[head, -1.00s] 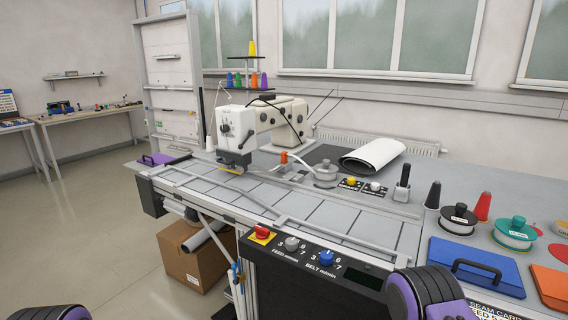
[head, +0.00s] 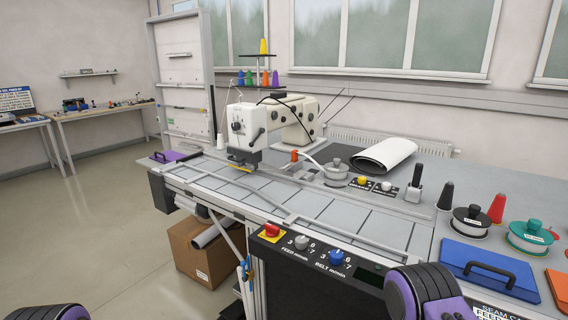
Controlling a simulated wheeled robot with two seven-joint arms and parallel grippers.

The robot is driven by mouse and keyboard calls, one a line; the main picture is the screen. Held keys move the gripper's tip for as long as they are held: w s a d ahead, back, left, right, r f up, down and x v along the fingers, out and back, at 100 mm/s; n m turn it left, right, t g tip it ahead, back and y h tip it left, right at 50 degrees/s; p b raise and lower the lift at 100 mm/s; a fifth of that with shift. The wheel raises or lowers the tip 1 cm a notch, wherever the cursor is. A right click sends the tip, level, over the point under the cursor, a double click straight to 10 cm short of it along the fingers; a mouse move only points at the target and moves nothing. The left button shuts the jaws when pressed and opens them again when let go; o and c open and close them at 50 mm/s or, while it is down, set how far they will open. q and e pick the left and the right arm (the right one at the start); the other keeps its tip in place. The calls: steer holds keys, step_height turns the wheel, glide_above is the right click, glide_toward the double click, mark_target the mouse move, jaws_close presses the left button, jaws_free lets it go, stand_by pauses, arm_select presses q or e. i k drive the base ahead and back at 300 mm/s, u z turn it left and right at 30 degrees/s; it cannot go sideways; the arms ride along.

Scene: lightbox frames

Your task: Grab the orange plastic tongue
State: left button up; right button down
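A small upright orange piece (head: 294,156) stands on the sewing table beside the white sewing machine (head: 245,125). A flat orange item (head: 559,286) lies at the right edge of the view, cut off by the frame. I cannot tell which of these, if either, is the orange plastic tongue. Both my grippers are out of view. Only black and purple parts of my arms show at the bottom left and bottom right.
A metal pot (head: 336,172), a blue case (head: 489,266), labelled spools (head: 530,236) and a red cone (head: 497,208) stand on the table (head: 405,265). Thread cones (head: 264,78) rise behind the machine. A cardboard box (head: 205,250) sits below. Floor at left is clear.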

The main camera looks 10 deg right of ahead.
mark_target(293, 155)
steer(key=u, duration=1.75)
steer(key=i, duration=1.95)
steer(key=z, duration=3.15)
